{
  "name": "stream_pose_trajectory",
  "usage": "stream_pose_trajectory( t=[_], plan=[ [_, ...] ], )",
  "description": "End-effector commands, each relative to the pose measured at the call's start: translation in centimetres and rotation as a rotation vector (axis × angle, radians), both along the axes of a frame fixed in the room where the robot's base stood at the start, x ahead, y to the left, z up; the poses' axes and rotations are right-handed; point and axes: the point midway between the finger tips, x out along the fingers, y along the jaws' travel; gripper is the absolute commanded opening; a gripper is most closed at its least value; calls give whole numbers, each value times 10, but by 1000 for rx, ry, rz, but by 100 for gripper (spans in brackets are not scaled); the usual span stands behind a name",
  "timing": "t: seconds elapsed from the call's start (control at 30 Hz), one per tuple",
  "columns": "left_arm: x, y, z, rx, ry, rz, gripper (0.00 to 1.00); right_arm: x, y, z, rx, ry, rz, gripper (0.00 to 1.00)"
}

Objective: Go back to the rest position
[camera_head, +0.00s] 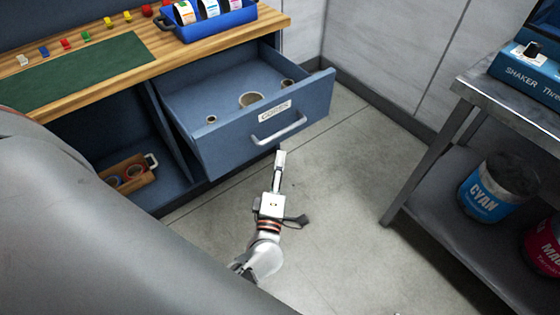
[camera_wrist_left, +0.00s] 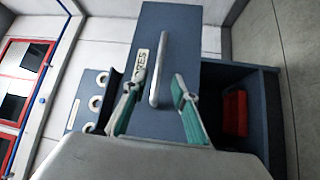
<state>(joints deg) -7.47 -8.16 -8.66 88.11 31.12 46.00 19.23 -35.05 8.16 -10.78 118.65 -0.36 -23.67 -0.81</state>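The blue drawer labelled CORES (camera_head: 225,150) stands pulled out from the workbench in the head view, with several ring-shaped cores inside. Its pale bar handle (camera_head: 278,130) is on the front panel. My left gripper (camera_head: 280,157) is just below the handle in that picture. In the left wrist view my left gripper (camera_wrist_left: 156,92) is open, its two green-padded fingers spread apart with nothing between the pads. The handle (camera_wrist_left: 160,70) shows beyond and between the fingers; I cannot tell the exact gap. My right gripper is in neither view.
The wooden bench top (camera_head: 100,82) holds a green mat and a blue bin (camera_head: 210,22) of label rolls. A wooden tray (camera_head: 128,173) sits in the open compartment below. A metal rack (camera_head: 455,190) with paint cans stands right. Grey floor (camera_head: 340,215) lies clear between.

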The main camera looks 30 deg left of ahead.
Motion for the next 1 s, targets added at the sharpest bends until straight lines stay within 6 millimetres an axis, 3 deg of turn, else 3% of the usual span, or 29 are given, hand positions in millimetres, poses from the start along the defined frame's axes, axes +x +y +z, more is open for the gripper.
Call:
stream_pose_trajectory(
  t=[0.3,0.47,0.57,0.7,0.9,1.0],
  plan=[
    [0,-2,2,20,8,-13,28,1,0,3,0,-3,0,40],
    [-10,-25,15,227,93,-144,28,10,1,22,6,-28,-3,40],
    [-30,-50,17,477,201,-290,28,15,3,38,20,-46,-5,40],
    [-77,-78,0,868,380,-503,28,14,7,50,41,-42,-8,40],
    [-153,-81,-34,1330,601,-739,28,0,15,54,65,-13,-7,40],
    [-178,-74,-44,1470,670,-808,28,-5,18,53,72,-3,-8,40]
  ],
)
